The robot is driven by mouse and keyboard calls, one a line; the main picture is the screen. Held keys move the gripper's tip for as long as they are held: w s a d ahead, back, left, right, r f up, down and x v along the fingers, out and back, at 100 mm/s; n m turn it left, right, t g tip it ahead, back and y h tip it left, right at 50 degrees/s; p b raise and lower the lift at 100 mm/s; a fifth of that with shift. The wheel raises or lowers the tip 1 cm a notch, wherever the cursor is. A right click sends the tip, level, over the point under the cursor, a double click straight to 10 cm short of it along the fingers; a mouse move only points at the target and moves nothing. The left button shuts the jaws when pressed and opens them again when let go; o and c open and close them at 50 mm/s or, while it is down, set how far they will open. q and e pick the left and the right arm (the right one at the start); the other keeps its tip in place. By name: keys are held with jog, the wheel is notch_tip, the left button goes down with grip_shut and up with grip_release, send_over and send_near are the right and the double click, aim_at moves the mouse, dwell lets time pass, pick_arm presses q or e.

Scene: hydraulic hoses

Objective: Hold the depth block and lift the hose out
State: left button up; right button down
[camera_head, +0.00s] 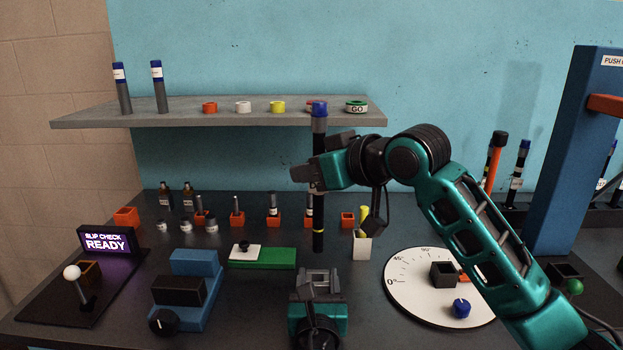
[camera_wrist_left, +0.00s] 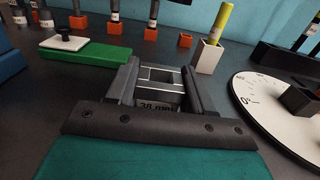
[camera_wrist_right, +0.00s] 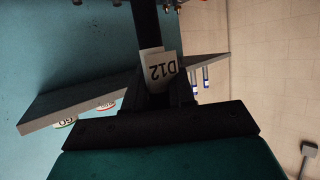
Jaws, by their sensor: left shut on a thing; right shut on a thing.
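The hose (camera_head: 318,215) is dark with a blue cap at its top and a yellow band near its lower end. It hangs upright. My right gripper (camera_head: 314,173) is shut on its middle; the right wrist view shows the hose (camera_wrist_right: 146,22) with a white D12 tag. My left gripper (camera_head: 319,278) is low over the bench, shut on the depth block (camera_wrist_left: 158,106), a grey block marked 38 mm. The block's top opening shows no hose in it in the left wrist view. The hose's lower end shows just above the left gripper in the head view.
A grey shelf (camera_head: 200,117) with colored rings runs behind the hose. A green block with a white plate (camera_head: 245,253) lies left of my left gripper. A white cup (camera_head: 362,246) and a round dial plate (camera_head: 405,290) stand to the right.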

pick_arm(q)
jog(key=o, duration=1.1)
jog(key=shift+o, duration=0.2)
